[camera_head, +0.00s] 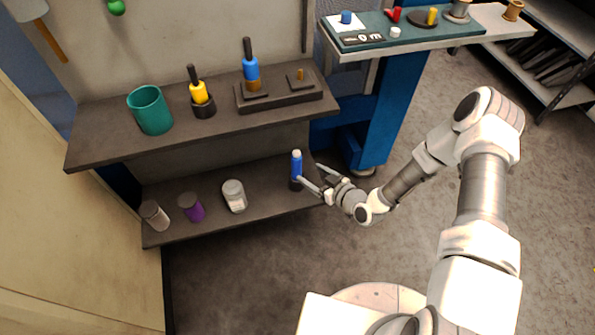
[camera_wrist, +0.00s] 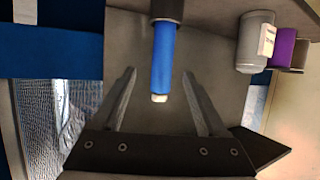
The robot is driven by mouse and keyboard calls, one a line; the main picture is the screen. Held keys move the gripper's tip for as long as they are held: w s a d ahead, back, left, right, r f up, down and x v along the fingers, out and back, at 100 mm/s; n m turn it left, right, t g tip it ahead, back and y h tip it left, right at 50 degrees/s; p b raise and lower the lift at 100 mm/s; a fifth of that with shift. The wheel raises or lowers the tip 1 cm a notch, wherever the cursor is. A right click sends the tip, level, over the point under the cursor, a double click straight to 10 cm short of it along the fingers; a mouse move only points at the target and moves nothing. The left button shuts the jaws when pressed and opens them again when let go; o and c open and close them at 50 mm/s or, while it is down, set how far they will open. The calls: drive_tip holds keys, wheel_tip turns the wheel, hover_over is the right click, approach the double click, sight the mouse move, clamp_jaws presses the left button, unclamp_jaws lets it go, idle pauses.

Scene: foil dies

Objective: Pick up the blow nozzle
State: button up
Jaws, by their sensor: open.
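A slim blue cylinder with a white tip (camera_head: 296,163), which I take to be the blow nozzle, stands upright in a dark base at the right end of the lower shelf (camera_head: 265,200). In the wrist view the blue nozzle (camera_wrist: 162,55) hangs from the top of the picture, its white tip pointing toward my gripper's palm. My gripper (camera_head: 308,172) is open and empty at the right end of that shelf. In the wrist view my gripper's fingers (camera_wrist: 159,74) appear on either side of the nozzle, with a gap on both sides; I cannot tell the depth.
A white-grey canister (camera_head: 234,196), a purple one (camera_head: 191,207) and a grey one (camera_head: 154,215) stand left on the lower shelf. The upper shelf (camera_head: 110,150) overhangs, with a teal cup (camera_head: 151,110) and handled tools. A blue post (camera_head: 385,110) stands close to the right.

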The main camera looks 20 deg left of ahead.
sight(293, 164)
drive_tip(key=b+x, duration=0.1)
drive_tip(key=x, duration=0.2)
drive_tip(key=b+x, duration=0.1)
drive_tip(key=x, duration=0.3)
drive_tip(key=b+x, duration=0.1)
drive_tip(key=x, duration=0.2)
drive_tip(key=shift+s+a+f, duration=0.15)
drive_tip(key=shift+a+f, duration=0.05)
drive_tip(key=shift+f, duration=0.3)
drive_tip(key=shift+w+a+f, duration=0.1)
drive_tip(key=shift+w+a, duration=0.15)
drive_tip(key=shift+a, duration=0.05)
clamp_jaws()
